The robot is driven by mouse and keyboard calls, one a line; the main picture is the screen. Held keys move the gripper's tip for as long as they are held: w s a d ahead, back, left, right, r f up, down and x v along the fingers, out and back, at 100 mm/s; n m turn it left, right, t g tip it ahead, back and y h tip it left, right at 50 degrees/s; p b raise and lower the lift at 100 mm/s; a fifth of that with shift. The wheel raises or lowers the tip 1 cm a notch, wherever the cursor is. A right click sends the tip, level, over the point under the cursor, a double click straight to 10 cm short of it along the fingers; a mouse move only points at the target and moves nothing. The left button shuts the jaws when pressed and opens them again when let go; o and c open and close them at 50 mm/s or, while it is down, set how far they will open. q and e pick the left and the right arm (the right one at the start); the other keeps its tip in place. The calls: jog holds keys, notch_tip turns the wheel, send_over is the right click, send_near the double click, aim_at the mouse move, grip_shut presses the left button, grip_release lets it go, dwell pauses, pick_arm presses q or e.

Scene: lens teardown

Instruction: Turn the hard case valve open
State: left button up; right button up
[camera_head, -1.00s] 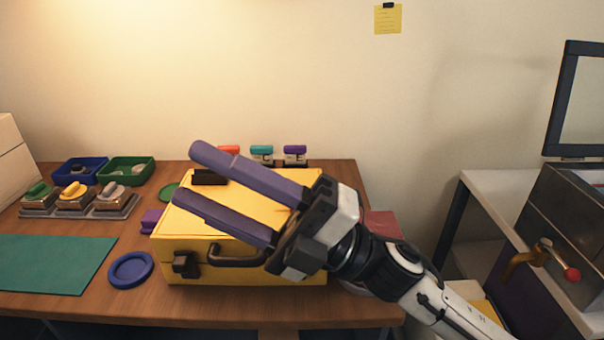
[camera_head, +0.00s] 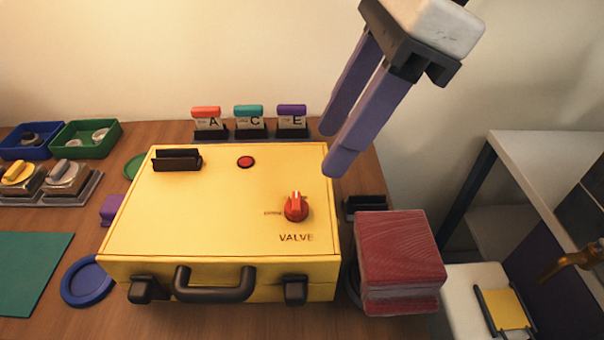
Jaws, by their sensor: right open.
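The yellow hard case (camera_head: 200,225) lies shut on the wooden table, its black handle (camera_head: 214,284) toward me. The red valve knob (camera_head: 296,208) sits on the right part of the lid, above the printed word VALVE. The knob's pale pointer mark points roughly away from me, toward the back of the case; small print lies to its left. My right gripper (camera_head: 333,148) is open and empty, its two purple fingers pointing down, above and behind the case's right back corner, apart from the knob. My left gripper is not in view.
A red block (camera_head: 400,250) stands right of the case. Cards in holders (camera_head: 250,120) stand behind it. A red button (camera_head: 246,162) and a dark slotted block (camera_head: 177,159) are on the lid. Blue (camera_head: 27,140) and green bins (camera_head: 86,138) are at left. The lid's middle is clear.

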aim_at(298, 200)
jog(key=x, duration=1)
jog(key=shift+c, duration=0.5)
jog(key=c, duration=0.9)
jog(key=shift+c, duration=0.2)
